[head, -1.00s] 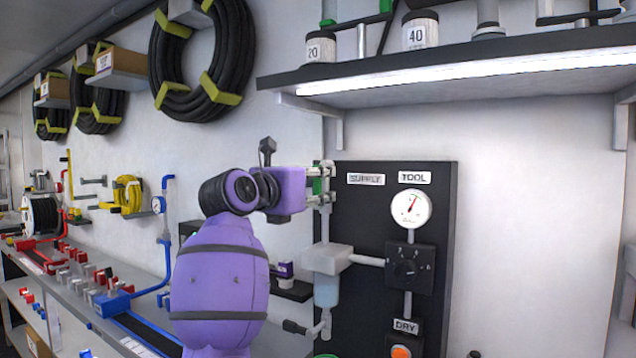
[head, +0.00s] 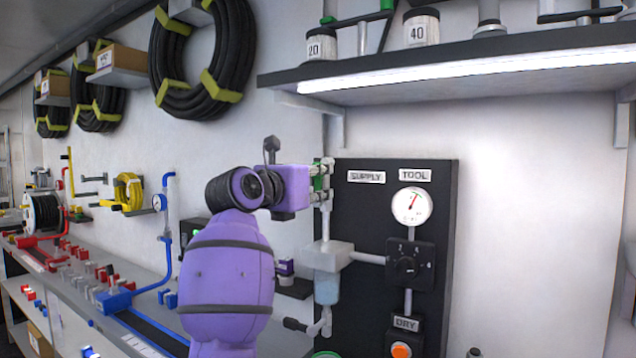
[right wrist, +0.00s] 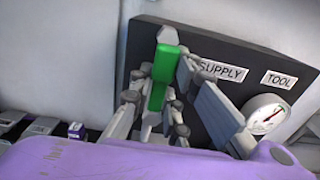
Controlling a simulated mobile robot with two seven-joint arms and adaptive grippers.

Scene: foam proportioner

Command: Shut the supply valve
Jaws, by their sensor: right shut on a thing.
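The supply valve shows a green handle (head: 318,183) at the upper left edge of the black panel (head: 440,190), left of the SUPPLY label (head: 366,177). My right gripper (head: 327,180) comes to it from the left, and its fingers are shut on the handle. In the right wrist view the green handle (right wrist: 160,75) stands between the grey fingers, slightly tilted. The valve body behind the handle is mostly hidden by the fingers. My left gripper is not in view.
A TOOL gauge (head: 411,206), a dial regulator (head: 410,264) and a clear filter bowl (head: 327,287) sit on or beside the panel. A lit shelf (head: 470,75) with jars overhangs above. A bench (head: 150,280) with red and blue fittings runs along the left.

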